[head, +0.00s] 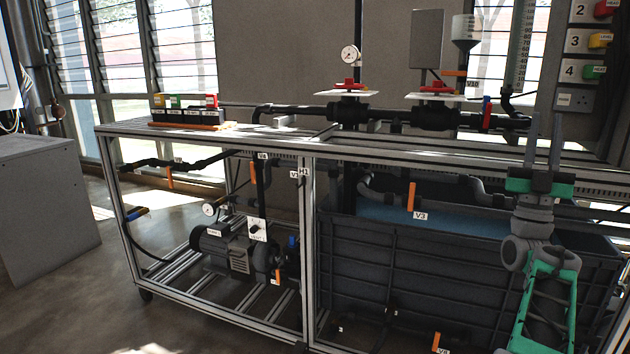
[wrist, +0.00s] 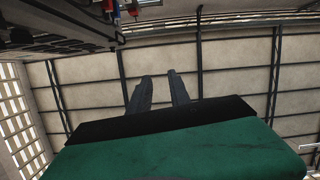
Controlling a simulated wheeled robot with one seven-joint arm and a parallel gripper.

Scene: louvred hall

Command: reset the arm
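My gripper (head: 543,140) is at the right of the head view, on the end of my grey and green arm. Its two thin fingers point up and stand apart, with nothing seen between them. It is in front of the right part of the pipe bench, as the picture shows it. In the wrist view my gripper (wrist: 158,84) shows two dark fingers with a gap between them, against the panelled ceiling or wall. My arm rises from the lower right of the head view.
A metal-framed bench (head: 230,139) carries pipes, red-handled valves (head: 348,85) and a gauge (head: 349,54). A dark tank (head: 440,285) with blue water sits under its right part, a pump (head: 235,247) under its left. A grey cabinet (head: 45,205) stands left; floor between is clear.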

